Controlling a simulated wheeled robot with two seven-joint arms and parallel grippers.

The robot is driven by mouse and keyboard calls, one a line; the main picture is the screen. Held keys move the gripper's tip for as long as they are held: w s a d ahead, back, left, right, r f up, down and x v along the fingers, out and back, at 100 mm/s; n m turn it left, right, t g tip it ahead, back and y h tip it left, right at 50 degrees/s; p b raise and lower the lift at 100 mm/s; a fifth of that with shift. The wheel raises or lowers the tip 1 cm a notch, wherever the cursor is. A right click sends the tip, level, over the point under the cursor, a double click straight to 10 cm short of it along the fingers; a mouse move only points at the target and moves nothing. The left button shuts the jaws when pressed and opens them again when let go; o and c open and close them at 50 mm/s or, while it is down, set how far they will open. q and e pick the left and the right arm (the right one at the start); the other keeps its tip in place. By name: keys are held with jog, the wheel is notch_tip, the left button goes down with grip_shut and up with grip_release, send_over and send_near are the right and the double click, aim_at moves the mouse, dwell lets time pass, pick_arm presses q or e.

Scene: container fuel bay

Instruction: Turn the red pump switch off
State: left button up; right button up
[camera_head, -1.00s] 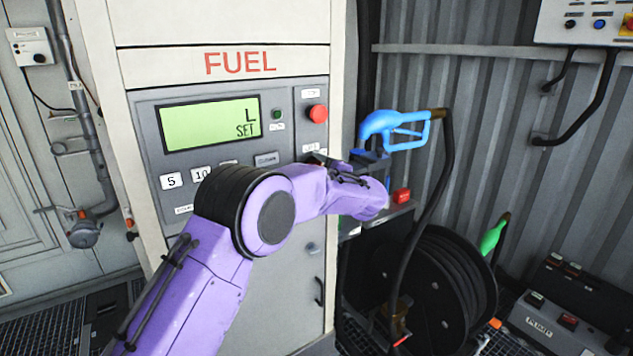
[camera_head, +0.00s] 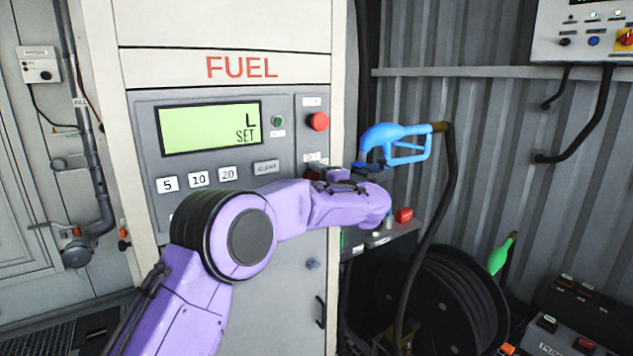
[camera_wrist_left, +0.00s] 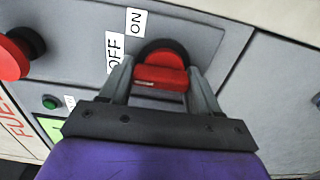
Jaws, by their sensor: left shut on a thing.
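The red pump switch (camera_wrist_left: 160,74) is on the grey pump panel, a red bar handle on a dark round base. In the left wrist view my left gripper (camera_wrist_left: 162,66) has its two fingers on either side of the handle, shut on it. The OFF label (camera_wrist_left: 116,50) is left of the switch and the ON label (camera_wrist_left: 136,21) is above left. I cannot tell which label the handle points to. In the head view my purple left arm hides most of the switch and gripper. My right gripper is in neither view.
A red round button (camera_head: 318,121) sits above the switch on the pump, beside the green display (camera_head: 210,127). A blue fuel nozzle (camera_head: 395,143) hangs close to the right of my wrist. A hose reel (camera_head: 440,300) stands lower right.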

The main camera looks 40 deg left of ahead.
pick_arm(q)
jog(key=shift+r, duration=0.25)
jog(key=o, duration=1)
jog(key=shift+c, duration=0.2)
jog(key=shift+d+f, duration=0.1)
jog(key=shift+s+d+f, duration=0.1)
jog(key=shift+d+f, duration=0.05)
jog(key=shift+d, duration=0.2)
jog(key=b+v, duration=0.2)
jog(key=v, duration=0.7)
jog(key=shift+s+d+r+b, duration=0.15)
jog(key=shift+d+r+b, duration=0.05)
jog(key=shift+d+b, duration=0.15)
